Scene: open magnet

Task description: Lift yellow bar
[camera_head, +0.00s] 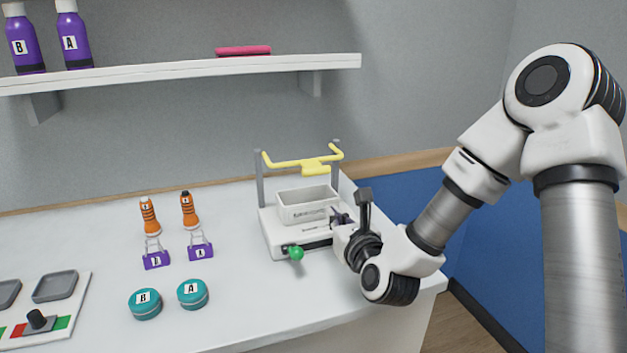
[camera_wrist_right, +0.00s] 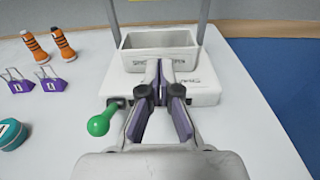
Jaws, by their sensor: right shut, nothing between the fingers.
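The yellow bar (camera_head: 303,162) is raised between two grey posts at the back of a white device (camera_head: 285,238) on the table. It spans above a white open box (camera_head: 308,205) that sits on the device. My right gripper (camera_head: 338,217) is at the device's front right, just in front of the box and below the bar. In the right wrist view its fingers (camera_wrist_right: 160,75) are closed together with nothing between them, pointing at the box. A green-knobbed lever (camera_wrist_right: 100,122) is left of the fingers, at the device's front. My left gripper is not in view.
A panel with grey trays (camera_head: 55,286) lies at far left. A shelf (camera_head: 190,72) with purple bottles is above. The table's right edge is close to my right arm.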

